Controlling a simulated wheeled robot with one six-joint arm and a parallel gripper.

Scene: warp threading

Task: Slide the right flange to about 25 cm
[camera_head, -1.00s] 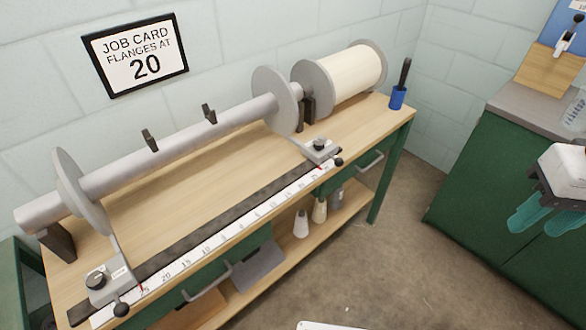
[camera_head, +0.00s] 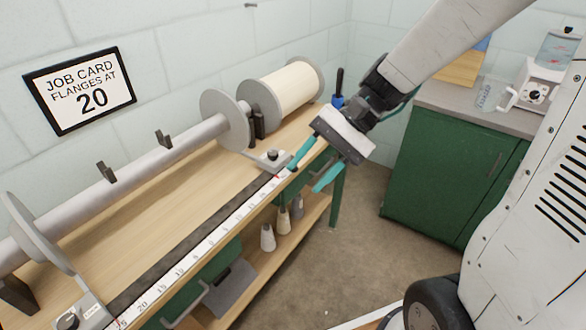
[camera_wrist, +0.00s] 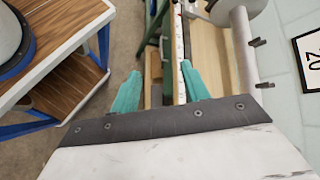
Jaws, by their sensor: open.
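The right flange (camera_head: 222,118) is a grey disc standing upright on the grey beam (camera_head: 165,150). Its foot with a black knob (camera_head: 271,154) sits at the far end of the white scale (camera_head: 205,228). My gripper (camera_head: 304,180) is open beside that foot, at the table's front edge. Its left teal finger comes close to the scale end; I cannot tell whether it touches.
The left flange (camera_head: 35,232) and its knob (camera_head: 68,321) are at lower left. A wall job card (camera_head: 80,90) reads flanges at 20. A cream-wound roll (camera_head: 292,88) and blue cup (camera_head: 337,101) stand behind. A green cabinet (camera_head: 450,170) is at right, with clear floor between.

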